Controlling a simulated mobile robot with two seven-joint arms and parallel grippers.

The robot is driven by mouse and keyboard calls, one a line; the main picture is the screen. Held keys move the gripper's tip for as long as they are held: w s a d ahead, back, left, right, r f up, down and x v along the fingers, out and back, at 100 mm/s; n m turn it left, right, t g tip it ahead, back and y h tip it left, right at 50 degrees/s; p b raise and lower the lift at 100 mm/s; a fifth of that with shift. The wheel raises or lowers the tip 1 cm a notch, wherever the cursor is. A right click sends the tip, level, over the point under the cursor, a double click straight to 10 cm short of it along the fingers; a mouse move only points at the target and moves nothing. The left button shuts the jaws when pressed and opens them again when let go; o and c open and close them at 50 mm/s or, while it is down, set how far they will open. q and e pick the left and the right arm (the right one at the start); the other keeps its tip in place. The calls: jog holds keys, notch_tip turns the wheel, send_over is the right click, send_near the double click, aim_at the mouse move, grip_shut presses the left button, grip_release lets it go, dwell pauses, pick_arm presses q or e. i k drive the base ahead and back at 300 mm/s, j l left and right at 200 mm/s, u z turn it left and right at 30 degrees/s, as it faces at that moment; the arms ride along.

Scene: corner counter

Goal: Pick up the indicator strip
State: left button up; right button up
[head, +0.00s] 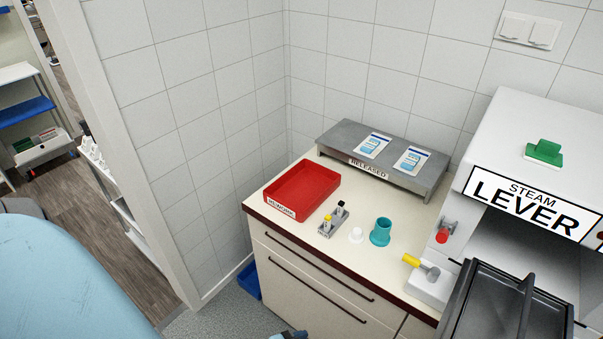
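I cannot make out an indicator strip for certain in the head view. Two blue-and-white pouches, a left one (373,145) and a right one (412,160), lie on the grey metal shelf (340,138) marked RELEASED. A small grey rack (333,223) on the counter holds a yellow-capped vial (327,221) and a black-capped vial (340,209). Neither of my grippers can be recognised in view. A small dark and blue part shows at the bottom edge, too cut off to identify.
A red tray (302,188) stands at the counter's left. A white cap (356,235) and teal cup (381,232) stand mid-counter.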

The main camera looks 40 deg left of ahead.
aim_at(327, 225)
jog(key=l+u, duration=0.1)
jog(key=u, duration=0.25)
jog(key=k+u, duration=0.15)
jog(key=u, duration=0.55)
jog(key=k+l, duration=0.05)
jog(key=k, duration=0.05)
